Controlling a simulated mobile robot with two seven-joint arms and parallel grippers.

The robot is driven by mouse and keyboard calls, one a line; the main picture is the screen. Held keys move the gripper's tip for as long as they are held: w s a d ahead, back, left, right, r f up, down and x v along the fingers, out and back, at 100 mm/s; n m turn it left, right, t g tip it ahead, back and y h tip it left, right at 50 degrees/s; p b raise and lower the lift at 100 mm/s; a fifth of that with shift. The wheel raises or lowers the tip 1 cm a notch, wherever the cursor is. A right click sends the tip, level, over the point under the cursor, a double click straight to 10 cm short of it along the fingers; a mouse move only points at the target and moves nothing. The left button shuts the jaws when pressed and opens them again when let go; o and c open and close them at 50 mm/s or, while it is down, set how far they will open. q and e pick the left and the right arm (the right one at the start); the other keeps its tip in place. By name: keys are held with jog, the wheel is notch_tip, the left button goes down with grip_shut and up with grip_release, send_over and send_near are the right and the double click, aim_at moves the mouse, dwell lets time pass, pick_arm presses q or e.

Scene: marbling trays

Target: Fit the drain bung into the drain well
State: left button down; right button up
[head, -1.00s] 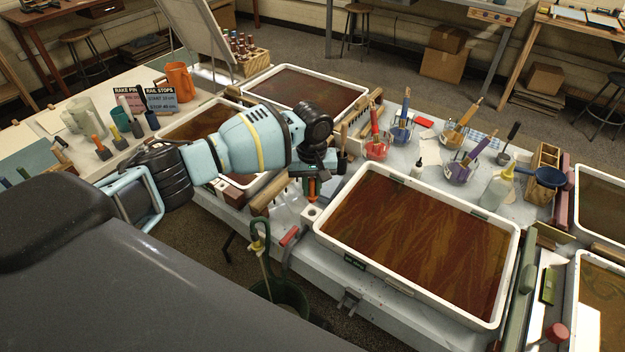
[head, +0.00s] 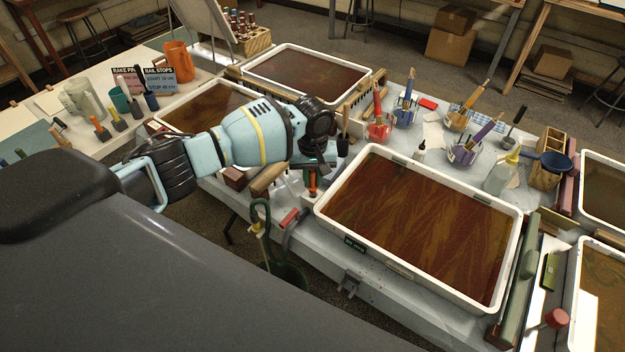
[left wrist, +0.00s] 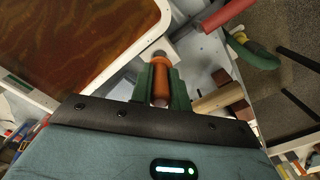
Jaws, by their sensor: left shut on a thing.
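The drain bung (left wrist: 159,76), an orange-brown cylinder, is between the green fingers of my left gripper (left wrist: 159,82), which is shut on it. In the head view the bung (head: 312,184) shows as a small orange upright piece below my left wrist. The drain well, a white block (left wrist: 160,48), is by the near-left corner of the large tray, and the bung's far end overlaps it in the left wrist view. The well's opening is hidden, so I cannot tell whether the bung is above it or inside it. My right gripper is not in view.
The large white tray (head: 345,240) of brown liquid is close to the right of my left gripper. A red-ended bar (head: 290,217), a green hose (head: 262,214) and wooden blocks (head: 268,180) are nearby. Jars with brushes stand behind the tray.

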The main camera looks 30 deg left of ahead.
aim_at(312, 185)
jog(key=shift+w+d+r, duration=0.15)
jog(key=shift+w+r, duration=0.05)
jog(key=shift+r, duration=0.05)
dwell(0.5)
pick_arm(q)
jog(key=shift+p, duration=0.5)
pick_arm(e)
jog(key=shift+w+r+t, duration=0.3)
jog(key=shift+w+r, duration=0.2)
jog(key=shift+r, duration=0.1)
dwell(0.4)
pick_arm(q)
jog(key=shift+f+b, duration=0.35)
jog(key=shift+f, duration=1.3)
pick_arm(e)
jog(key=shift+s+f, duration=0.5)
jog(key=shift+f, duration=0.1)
pick_arm(q)
jog(key=c, duration=1.3)
grip_release()
jog(key=shift+o, duration=0.2)
notch_tip(312, 185, up, 8)
jog(key=shift+f+p, duration=0.1)
jog(key=shift+p, duration=0.5)
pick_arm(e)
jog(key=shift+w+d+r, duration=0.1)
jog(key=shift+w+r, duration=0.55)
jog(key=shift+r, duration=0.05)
